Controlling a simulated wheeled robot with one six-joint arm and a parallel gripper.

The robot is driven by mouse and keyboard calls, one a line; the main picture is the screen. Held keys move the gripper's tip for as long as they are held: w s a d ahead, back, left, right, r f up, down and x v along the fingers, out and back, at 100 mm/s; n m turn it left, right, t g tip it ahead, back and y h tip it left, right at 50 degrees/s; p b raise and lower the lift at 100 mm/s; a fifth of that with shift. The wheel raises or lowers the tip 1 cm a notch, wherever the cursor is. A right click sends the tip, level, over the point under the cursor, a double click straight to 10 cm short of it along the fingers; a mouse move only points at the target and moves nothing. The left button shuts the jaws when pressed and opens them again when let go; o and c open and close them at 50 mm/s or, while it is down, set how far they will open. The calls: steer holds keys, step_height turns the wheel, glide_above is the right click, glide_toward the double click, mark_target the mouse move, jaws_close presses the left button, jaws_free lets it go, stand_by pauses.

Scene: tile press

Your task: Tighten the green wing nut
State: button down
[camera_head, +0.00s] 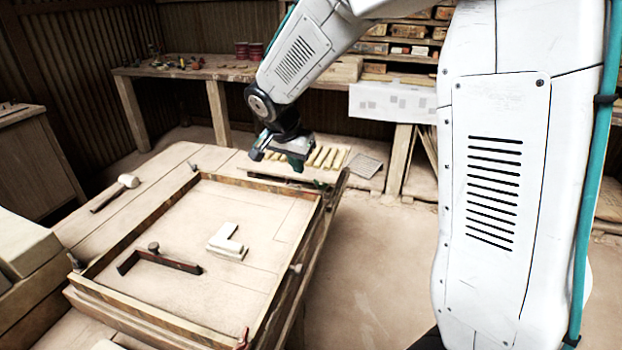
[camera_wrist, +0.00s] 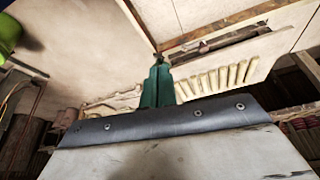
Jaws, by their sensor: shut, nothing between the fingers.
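The green wing nut (camera_head: 321,185) is a small green shape at the far right corner of the wooden frame (camera_head: 110,252) in the head view. In the wrist view a bright green rounded shape (camera_wrist: 8,35) at the upper left edge is probably the same nut, cut off by the picture edge. My gripper (camera_head: 297,164) hangs over the far side of the frame, a little left of the nut and apart from it. Its teal fingers (camera_wrist: 157,84) are together in the wrist view, with nothing between them. The nut's threads and how tightly it sits cannot be seen.
A mallet (camera_head: 115,192) lies to the left. Pale sticks (camera_head: 325,157) lie beyond the frame. Open floor is at right.

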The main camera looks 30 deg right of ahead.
mark_target(321, 185)
steer(key=x, duration=1)
steer(key=shift+w+f, duration=0.1)
steer(key=shift+f, duration=0.15)
steer(key=shift+w+d+r, duration=0.1)
steer(key=shift+w+d, duration=0.25)
steer(key=shift+d, duration=0.2)
steer(key=shift+w+d+r, duration=0.1)
steer(key=shift+w+d, duration=0.25)
steer(key=shift+d, duration=0.2)
steer(key=shift+w+d, duration=0.4)
steer(key=shift+d, duration=0.15)
steer(key=shift+d, duration=0.1)
